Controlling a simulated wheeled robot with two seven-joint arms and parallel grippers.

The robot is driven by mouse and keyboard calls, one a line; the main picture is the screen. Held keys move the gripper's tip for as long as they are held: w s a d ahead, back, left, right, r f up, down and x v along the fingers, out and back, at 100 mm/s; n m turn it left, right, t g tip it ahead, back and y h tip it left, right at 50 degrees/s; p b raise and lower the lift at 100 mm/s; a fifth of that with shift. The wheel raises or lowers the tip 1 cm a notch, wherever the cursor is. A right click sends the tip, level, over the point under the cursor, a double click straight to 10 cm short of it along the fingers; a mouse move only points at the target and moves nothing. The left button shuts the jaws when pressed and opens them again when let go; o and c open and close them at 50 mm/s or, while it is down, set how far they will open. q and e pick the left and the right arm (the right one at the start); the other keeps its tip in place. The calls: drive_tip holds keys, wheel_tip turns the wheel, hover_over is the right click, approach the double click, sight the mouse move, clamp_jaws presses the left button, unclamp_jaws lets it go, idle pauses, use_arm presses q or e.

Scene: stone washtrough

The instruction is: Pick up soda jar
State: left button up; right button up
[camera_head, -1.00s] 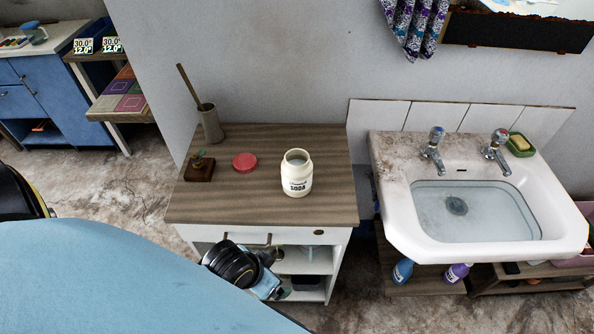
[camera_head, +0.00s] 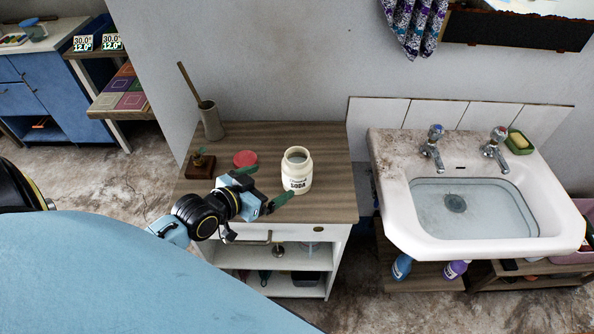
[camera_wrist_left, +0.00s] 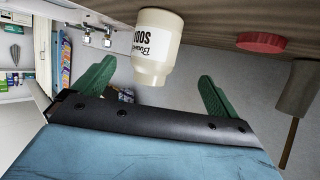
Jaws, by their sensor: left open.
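The soda jar (camera_head: 297,172) is a cream, open-topped jar with black lettering. It stands upright on the wooden top of the small cabinet (camera_head: 330,205). My left gripper (camera_head: 262,186) is open, its green fingers reaching over the cabinet top just left of the jar. In the left wrist view the jar (camera_wrist_left: 157,47) appears beyond and between the two spread fingers (camera_wrist_left: 155,90), and the fingers do not appear to be closed on it. A red lid (camera_head: 245,158) lies flat behind the gripper and also shows in the wrist view (camera_wrist_left: 262,42). My right gripper is not in view.
A small wooden block with a fitting (camera_head: 201,165) and a grey holder with a stick (camera_head: 211,121) stand at the cabinet's left. A white sink (camera_head: 400,215) filled with water is to the right. The cabinet top's front right is clear.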

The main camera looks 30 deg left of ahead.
sight(284, 175)
use_arm(q)
drive_tip(key=x, duration=0.4)
drive_tip(key=shift+w+f, duration=0.2)
drive_tip(key=shift+w, duration=0.1)
drive_tip(key=shift+d+b+x, duration=0.2)
drive_tip(key=shift+b+x, duration=0.05)
drive_tip(key=shift+x, duration=1.35)
drive_tip(key=shift+d+b+x, duration=0.2)
drive_tip(key=shift+b+x, duration=0.05)
drive_tip(key=shift+x, duration=1.3)
drive_tip(key=c, duration=1.3)
drive_tip(key=shift+r, duration=0.1)
drive_tip(key=shift+c, duration=0.5)
